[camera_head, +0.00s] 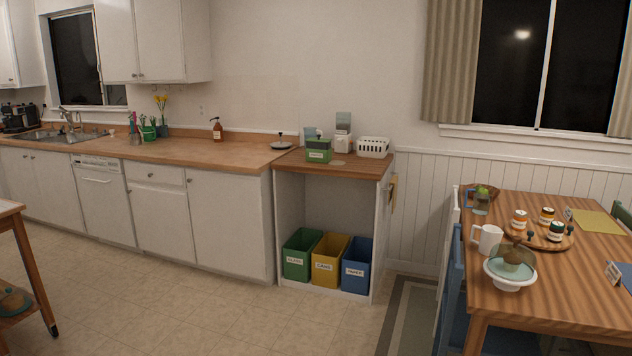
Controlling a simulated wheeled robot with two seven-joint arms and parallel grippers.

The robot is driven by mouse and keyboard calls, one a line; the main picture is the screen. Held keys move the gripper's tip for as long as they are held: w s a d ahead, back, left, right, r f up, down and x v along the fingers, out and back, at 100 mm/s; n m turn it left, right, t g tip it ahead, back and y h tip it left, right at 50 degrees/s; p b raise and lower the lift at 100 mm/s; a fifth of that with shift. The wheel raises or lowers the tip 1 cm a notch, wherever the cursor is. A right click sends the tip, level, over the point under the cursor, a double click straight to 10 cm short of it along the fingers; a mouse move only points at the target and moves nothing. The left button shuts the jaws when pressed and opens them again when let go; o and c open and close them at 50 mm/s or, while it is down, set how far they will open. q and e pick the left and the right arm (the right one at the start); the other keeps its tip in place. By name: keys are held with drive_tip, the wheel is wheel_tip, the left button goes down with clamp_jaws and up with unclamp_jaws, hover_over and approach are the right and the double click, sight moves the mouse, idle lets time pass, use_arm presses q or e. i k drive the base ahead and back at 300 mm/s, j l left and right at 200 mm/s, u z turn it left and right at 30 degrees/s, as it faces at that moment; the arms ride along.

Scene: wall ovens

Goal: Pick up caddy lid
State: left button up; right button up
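A small green caddy (318,154) with a pale label stands on the wooden top of the open shelf unit. A green piece with a small dark knob (319,138) shows at its top and looks like its lid, though it is too small to tell whether it is seated. A grey round lid-like disc (282,145) with a dark knob lies on the counter to the left of the caddy. Neither of my grippers is in view.
Beside the caddy stand a white appliance (343,143) and a white basket (373,147). Green, yellow (329,261) and blue bins sit below in the unit. A laden dining table (560,285) is at right. The floor (190,285) before the counter is clear.

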sight(317, 140)
drive_tip(key=i+u, duration=0.25)
drive_tip(key=i, duration=1.9)
drive_tip(key=i+j+z, duration=0.15)
drive_tip(key=i+z, duration=0.25)
drive_tip(key=i, duration=0.25)
drive_tip(key=i+j+z, duration=0.4)
drive_tip(key=i, duration=0.25)
drive_tip(key=i+j+z, duration=0.35)
drive_tip(key=i+j, duration=0.15)
drive_tip(key=i+j+z, duration=0.4)
drive_tip(key=i+j, duration=0.15)
drive_tip(key=j, duration=0.1)
